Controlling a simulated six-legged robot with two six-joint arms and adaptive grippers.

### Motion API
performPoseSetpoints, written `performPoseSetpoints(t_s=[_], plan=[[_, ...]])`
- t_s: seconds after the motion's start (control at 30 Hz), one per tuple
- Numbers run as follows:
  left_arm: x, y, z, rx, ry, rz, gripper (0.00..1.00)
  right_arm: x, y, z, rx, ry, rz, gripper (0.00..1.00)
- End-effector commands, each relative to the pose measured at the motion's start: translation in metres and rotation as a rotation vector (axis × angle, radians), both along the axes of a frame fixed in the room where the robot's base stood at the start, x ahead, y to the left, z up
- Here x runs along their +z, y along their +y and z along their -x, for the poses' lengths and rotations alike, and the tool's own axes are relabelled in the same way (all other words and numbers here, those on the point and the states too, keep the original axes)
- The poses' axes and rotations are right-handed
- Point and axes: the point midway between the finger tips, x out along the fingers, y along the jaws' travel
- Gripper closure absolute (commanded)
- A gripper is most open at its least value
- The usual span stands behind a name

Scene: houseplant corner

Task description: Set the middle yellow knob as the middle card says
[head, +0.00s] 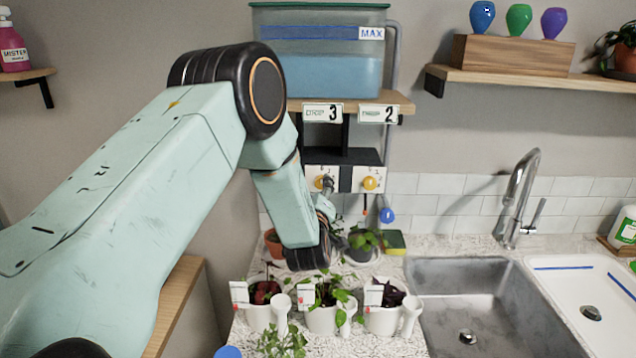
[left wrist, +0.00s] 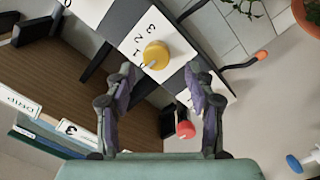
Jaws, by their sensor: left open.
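In the head view a yellow knob (head: 325,182) sits on a white dial plate below the tank shelf, with my left gripper (head: 328,192) at it and partly covering it. A second yellow knob (head: 369,183) is to its right. A card (head: 323,113) reading 3 hangs above the first knob, and a card (head: 379,114) reading 2 hangs to its right. My arm hides the area farther left. In the left wrist view a yellow knob (left wrist: 155,55) lies just beyond my open fingers (left wrist: 160,77), near their middle line, with dial numbers beside it. My right gripper is not in view.
A water tank (head: 320,60) stands on the shelf above. Potted plants in white pots (head: 322,320) line the counter below the arm. A sink (head: 470,300) is at the right. The left wrist view shows a red object (left wrist: 185,129) between the fingers' bases.

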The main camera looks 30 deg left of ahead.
Motion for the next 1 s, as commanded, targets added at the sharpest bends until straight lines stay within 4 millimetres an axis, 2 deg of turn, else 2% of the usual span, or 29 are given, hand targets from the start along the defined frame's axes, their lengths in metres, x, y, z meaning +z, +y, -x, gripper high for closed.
performPoseSetpoints(t_s=[0.2,0.6,1.0], plan=[[0.002,0.010,-0.017,-0.001,-0.002,0.000,0.46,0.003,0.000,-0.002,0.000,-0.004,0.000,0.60],[0.001,0.012,-0.027,-0.001,-0.001,0.000,0.46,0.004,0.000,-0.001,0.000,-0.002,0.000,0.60],[0.002,0.012,-0.026,-0.002,-0.004,-0.001,0.79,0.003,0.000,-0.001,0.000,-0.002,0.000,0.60]])
